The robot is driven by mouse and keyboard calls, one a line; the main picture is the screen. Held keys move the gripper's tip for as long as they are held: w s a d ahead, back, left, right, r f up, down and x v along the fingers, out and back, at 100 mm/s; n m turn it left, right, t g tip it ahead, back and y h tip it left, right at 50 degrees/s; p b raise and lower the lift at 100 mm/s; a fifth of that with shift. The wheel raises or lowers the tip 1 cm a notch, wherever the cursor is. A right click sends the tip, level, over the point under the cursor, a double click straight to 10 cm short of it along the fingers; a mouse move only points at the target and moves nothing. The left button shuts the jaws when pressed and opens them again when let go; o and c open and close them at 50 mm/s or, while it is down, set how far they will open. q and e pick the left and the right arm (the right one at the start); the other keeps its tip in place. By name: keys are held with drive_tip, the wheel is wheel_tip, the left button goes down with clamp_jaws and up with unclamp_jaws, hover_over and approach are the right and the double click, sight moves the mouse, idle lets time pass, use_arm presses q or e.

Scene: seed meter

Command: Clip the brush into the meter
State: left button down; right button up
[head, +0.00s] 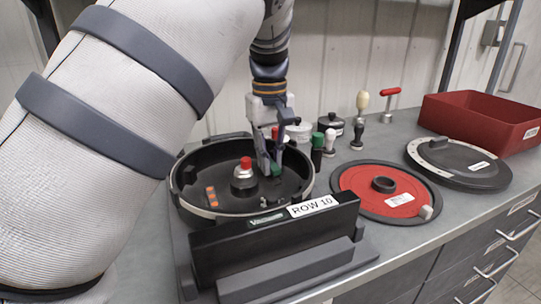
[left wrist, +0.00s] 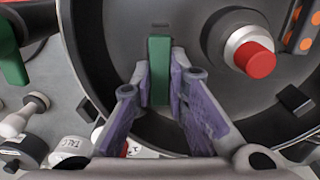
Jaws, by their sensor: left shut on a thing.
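The meter (head: 181,205) is a round, open black housing on the bench, with a red-topped hub (head: 245,168) near its middle. The hub also shows in the left wrist view (left wrist: 255,58). My left gripper (head: 271,168) reaches down inside the meter, right of the hub. It is shut on the brush, a small green block (left wrist: 159,68) that stands between the fingertips in the left wrist view. The brush's lower end is hidden, and I cannot tell if it touches the meter's floor or is seated. My right gripper is out of view.
A black stand labelled ROW 10 (head: 276,235) is in front of the meter. A red disc (head: 365,181), a black lid (head: 462,155) and a red bin (head: 480,120) lie to the right. A green-topped tool (head: 318,141) and several small tools and jars stand close behind.

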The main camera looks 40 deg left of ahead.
use_arm(q)
drive_tip(key=shift+f, duration=0.6)
idle(1.4)
drive_tip(key=c, duration=1.5)
unclamp_jaws()
drive_tip(key=shift+r, duration=0.1)
drive_tip(key=shift+c, duration=0.4)
drive_tip(key=shift+r, duration=4.7)
drive_tip(key=shift+f, duration=0.1)
